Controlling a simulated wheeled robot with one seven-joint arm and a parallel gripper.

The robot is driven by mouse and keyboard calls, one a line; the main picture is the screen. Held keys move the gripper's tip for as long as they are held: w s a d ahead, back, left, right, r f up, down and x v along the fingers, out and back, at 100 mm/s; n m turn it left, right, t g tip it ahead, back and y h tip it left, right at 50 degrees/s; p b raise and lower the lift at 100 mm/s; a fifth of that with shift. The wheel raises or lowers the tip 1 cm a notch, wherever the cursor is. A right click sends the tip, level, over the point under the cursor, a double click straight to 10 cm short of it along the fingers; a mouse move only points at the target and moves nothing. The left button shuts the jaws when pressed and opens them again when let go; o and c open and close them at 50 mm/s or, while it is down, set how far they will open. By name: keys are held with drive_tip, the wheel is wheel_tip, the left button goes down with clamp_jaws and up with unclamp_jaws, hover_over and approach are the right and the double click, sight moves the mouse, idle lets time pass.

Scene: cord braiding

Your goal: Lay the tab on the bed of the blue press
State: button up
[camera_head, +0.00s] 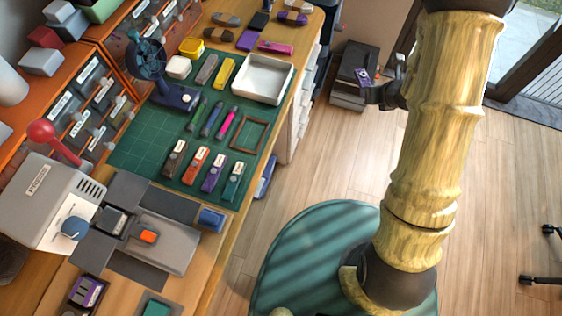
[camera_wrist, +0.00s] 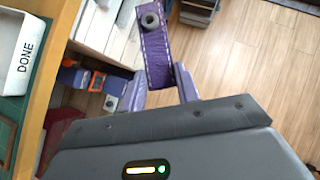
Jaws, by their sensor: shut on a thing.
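My gripper (camera_head: 378,92) is out over the floor, to the right of the workbench. It is shut on a purple tab (camera_head: 362,75). In the wrist view the gripper (camera_wrist: 158,88) pinches the lower end of the purple tab (camera_wrist: 156,50), which points away from the jaws and carries a dark round snap near its far end. The blue press (camera_head: 148,60), with a wheel-like upper part, stands at the back left of the green mat. Its low blue base (camera_head: 175,96) reaches right over the mat. The tab is well apart from the press.
A white tray (camera_head: 263,99) stands between my gripper and the press; its wall reads DONE in the wrist view (camera_wrist: 24,55). Several coloured tools and tabs lie on the green mat (camera_head: 130,150). A grey machine (camera_head: 45,195) with a red knob stands at the near left.

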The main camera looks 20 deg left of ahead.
drive_tip(key=s+a+f+n+g+y+b, duration=0.1)
drive_tip(key=a+f+n+b, duration=0.3)
drive_tip(key=a+f+b, duration=0.4)
drive_tip(key=s+a+f+n+g+y+b, duration=0.2)
drive_tip(key=a+f+b, duration=0.6)
drive_tip(key=f+b, duration=0.9)
drive_tip(key=s+a+f+n+g+y+b, duration=0.1)
drive_tip(key=s+a+f+n+g+b, duration=0.2)
drive_tip(key=a+f+b, duration=0.6)
wheel_tip(320, 180, down, 8)
drive_tip(key=s+n+b, duration=0.2)
drive_tip(key=n+b, duration=0.1)
drive_tip(key=shift+r+g+y, duration=0.25)
drive_tip(key=shift+g+y, duration=0.05)
drive_tip(key=shift+a, duration=0.1)
drive_tip(key=shift+f+b, duration=0.1)
drive_tip(key=shift+b, duration=0.2)
drive_tip(key=b, duration=0.6)
approach(272, 168)
drive_tip(key=x, duration=0.3)
drive_tip(key=shift+w+a+f+b, duration=0.1)
drive_tip(key=shift+a+f+b, duration=0.2)
drive_tip(key=shift+a, duration=0.45)
drive_tip(key=shift+w+a+f+b, duration=0.1)
drive_tip(key=shift+a+f+b, duration=0.2)
drive_tip(key=shift+a, duration=0.5)
drive_tip(key=shift+w+a+f+b, duration=0.1)
drive_tip(key=shift+a+f+b, duration=0.2)
drive_tip(key=shift+a, duration=0.45)
